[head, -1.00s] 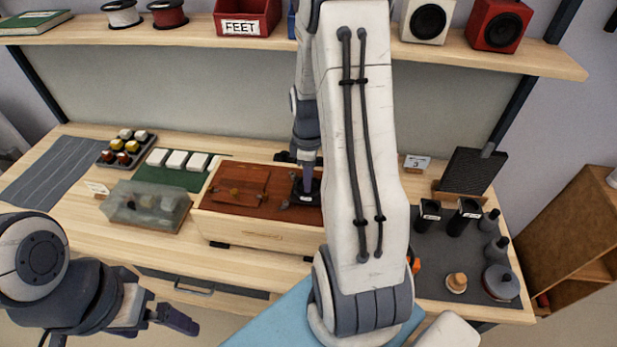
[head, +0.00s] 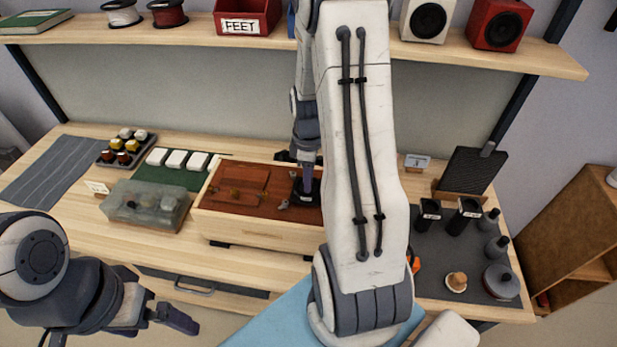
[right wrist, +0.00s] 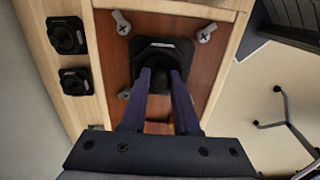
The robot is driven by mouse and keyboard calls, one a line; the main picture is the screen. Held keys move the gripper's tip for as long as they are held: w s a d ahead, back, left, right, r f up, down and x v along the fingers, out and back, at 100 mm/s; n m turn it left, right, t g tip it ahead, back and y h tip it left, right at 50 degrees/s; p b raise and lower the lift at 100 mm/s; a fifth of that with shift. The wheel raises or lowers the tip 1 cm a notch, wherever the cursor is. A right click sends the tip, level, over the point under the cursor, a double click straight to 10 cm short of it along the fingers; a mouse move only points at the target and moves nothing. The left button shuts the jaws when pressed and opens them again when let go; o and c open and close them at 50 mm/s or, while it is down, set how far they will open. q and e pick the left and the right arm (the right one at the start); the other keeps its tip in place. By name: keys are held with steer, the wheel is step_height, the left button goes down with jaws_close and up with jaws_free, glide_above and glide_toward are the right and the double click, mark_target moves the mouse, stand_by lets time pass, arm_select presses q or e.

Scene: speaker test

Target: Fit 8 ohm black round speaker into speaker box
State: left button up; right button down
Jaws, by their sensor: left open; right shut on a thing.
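The speaker box (head: 255,232) is a pale wooden box with a red-brown inner panel, standing mid-table. In the right wrist view, its pale rim (right wrist: 226,75) surrounds the panel, which carries several grey screwed tabs. My right gripper (right wrist: 158,76) is shut on the round back of a black speaker (right wrist: 180,47) with a square-cornered flange, over the panel between the tabs. I cannot tell whether it is seated. In the head view this speaker (head: 302,196) is at the box's right part, partly hidden by my arm. My left gripper (head: 180,318) is open and empty at front left.
Two more black speakers (right wrist: 66,35) (right wrist: 75,82) lie beside the box in the wrist view. A translucent bin (head: 145,207) stands left of the box. A grey mat (head: 435,283) with bottles and black cups lies at right. A shelf (head: 240,38) runs above.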

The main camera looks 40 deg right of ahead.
steer(key=shift+f+b, duration=0.4)
steer(key=shift+f, duration=0.2)
steer(key=c, duration=0.6)
jaws_free()
step_height(320, 180, up, 11)
steer(key=shift+f+b, duration=0.2)
steer(key=shift+b, duration=0.3)
steer(key=shift+a, duration=0.15)
steer(key=s+a+r, duration=0.1)
steer(key=a, duration=0.9)
steer(key=s+a+r, duration=0.1)
steer(key=s+a, duration=0.1)
steer(key=a, duration=0.7)
steer(key=shift+m+y, duration=0.4)
steer(key=shift+y, duration=0.1)
steer(key=s+a, duration=0.7)
steer(key=s, duration=0.2)
steer(key=s+a, duration=0.4)
steer(key=shift+s+a+r, duration=0.15)
steer(key=shift+a, duration=0.2)
